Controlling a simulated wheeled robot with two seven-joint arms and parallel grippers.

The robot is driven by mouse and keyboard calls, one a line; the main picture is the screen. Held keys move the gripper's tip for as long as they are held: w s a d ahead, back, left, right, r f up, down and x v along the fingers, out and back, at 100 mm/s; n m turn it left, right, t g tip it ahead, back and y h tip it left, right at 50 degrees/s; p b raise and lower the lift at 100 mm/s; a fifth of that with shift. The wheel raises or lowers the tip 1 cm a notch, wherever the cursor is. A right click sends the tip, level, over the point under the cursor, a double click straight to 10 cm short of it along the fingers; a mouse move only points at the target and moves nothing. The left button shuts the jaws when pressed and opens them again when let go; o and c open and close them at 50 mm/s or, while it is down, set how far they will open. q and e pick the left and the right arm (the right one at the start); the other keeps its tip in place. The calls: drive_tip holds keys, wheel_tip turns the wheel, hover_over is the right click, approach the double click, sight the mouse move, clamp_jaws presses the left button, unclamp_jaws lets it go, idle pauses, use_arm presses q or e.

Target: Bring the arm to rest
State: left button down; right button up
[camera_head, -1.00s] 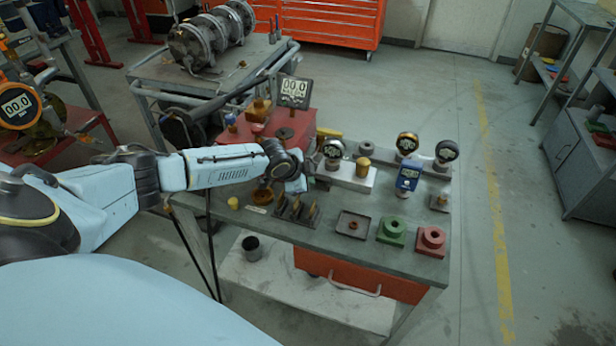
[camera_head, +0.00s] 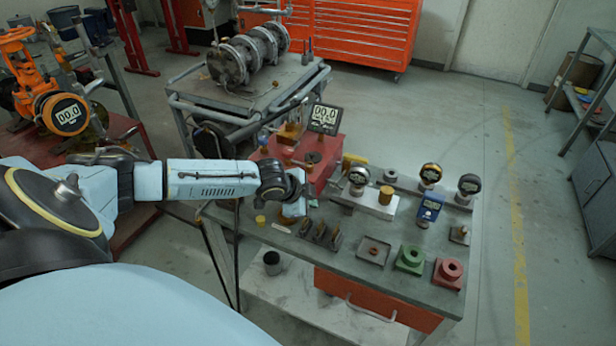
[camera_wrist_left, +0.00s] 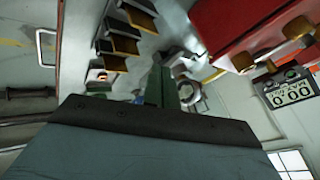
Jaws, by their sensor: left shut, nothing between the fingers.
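My left arm reaches in from the left in the head view. Its gripper (camera_head: 295,205) hangs over the left part of the workbench (camera_head: 345,280), and its fingers are small and partly hidden there. In the left wrist view the gripper (camera_wrist_left: 165,85) is shut with nothing between its fingers. A row of brown-topped dark blocks (camera_head: 318,232) stands on the bench just right of and in front of the gripper; they also show at the top of the left wrist view (camera_wrist_left: 120,40). My right gripper is not in view.
Behind the gripper stand a red block (camera_head: 325,170) and a digital display (camera_head: 324,118). Gauges (camera_head: 430,175), a tray (camera_head: 374,251), a green block (camera_head: 409,258) and a red block (camera_head: 449,272) fill the bench's right side. An orange gate valve (camera_head: 45,95) is at left.

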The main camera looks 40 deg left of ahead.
use_arm(q)
drive_tip(key=shift+s+a+r, duration=0.1)
drive_tip(key=shift+s+r, duration=0.2)
drive_tip(key=shift+r, duration=0.05)
